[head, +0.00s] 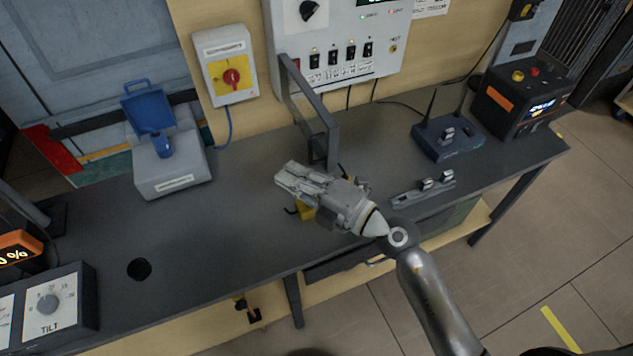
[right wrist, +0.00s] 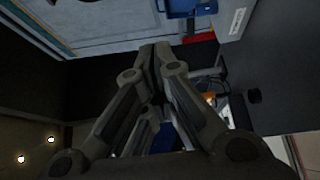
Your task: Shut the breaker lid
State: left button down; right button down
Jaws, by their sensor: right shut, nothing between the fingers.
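The breaker panel (head: 345,24) is a light grey wall box with a row of black switches. Its lid appears to be the grey frame (head: 309,92), which stands open, swung out from the panel's left side over the bench, leaving the switches uncovered. My right gripper (head: 280,179) is shut and empty, just below and left of the frame's lower part in the head view. Whether it touches the frame cannot be told. In the right wrist view the shut fingers (right wrist: 154,50) point to the top, and the lid is not clearly seen. My left gripper is not in view.
A red-knobbed switch box (head: 225,65) is on the wall. A blue router (head: 448,138) and a black power unit (head: 522,100) stand right.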

jog(key=shift+w+d, duration=1.25)
jog(key=shift+d, duration=0.15)
jog(key=shift+f, duration=0.1)
